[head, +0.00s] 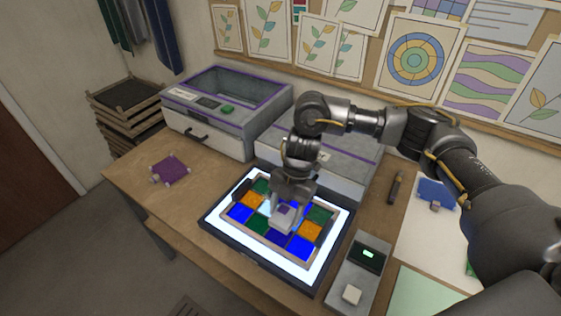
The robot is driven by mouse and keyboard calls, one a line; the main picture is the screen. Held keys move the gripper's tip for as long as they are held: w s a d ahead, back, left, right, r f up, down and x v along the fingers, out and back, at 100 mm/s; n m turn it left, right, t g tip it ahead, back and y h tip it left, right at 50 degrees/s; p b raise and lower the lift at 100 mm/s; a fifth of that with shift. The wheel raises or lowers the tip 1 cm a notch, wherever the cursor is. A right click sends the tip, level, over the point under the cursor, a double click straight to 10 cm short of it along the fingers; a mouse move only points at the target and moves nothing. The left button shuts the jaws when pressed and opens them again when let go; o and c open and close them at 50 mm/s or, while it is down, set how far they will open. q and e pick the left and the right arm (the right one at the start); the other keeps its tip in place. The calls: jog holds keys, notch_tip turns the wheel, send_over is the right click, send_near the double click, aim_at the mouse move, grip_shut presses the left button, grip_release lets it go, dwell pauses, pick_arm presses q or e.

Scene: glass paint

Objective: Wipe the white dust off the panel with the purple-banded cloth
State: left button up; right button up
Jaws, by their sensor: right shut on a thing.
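The panel (321,215), a framed grid of blue, green and orange glass squares, lies on a glowing white light table. My right gripper (287,200) points down over the middle of the panel. It is shut on a small pale block-shaped thing with a purple patch, which looks like the purple-banded cloth (279,221). This cloth is at the panel's surface; I cannot tell whether it touches. A pale patch (265,207) shows on the panel just left of the cloth; I cannot tell whether it is dust. The gripper and cloth hide the middle squares. My left gripper is not in view.
A purple cloth-like piece (172,169) lies at the table's left and a blue one (437,192) at the right. A grey box with a purple-edged lid (222,105) stands behind. A small device with a green display (368,254) stands right of the light table (225,217).

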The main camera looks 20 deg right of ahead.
dwell(0.5)
jog(key=shift+d+m, duration=0.2)
jog(key=shift+m, duration=0.1)
jog(key=d+m, duration=0.1)
jog(key=d+r+m+t+b, duration=0.1)
jog(key=m, duration=0.1)
jog(key=d+m+t+y, duration=0.1)
jog(key=m, duration=0.1)
jog(key=shift+w+d+r+b, duration=0.15)
jog(key=shift+w+r+b, duration=0.05)
jog(key=shift+r+b, duration=0.2)
jog(key=s+d+r+m+t+b, duration=0.1)
jog(key=s+d+r+m+t, duration=0.2)
jog(key=m, duration=0.6)
jog(key=shift+d+r+m+t+h+b, duration=0.3)
jog(key=shift+d+r+m+h+b, duration=0.1)
jog(key=shift+d, duration=0.25)
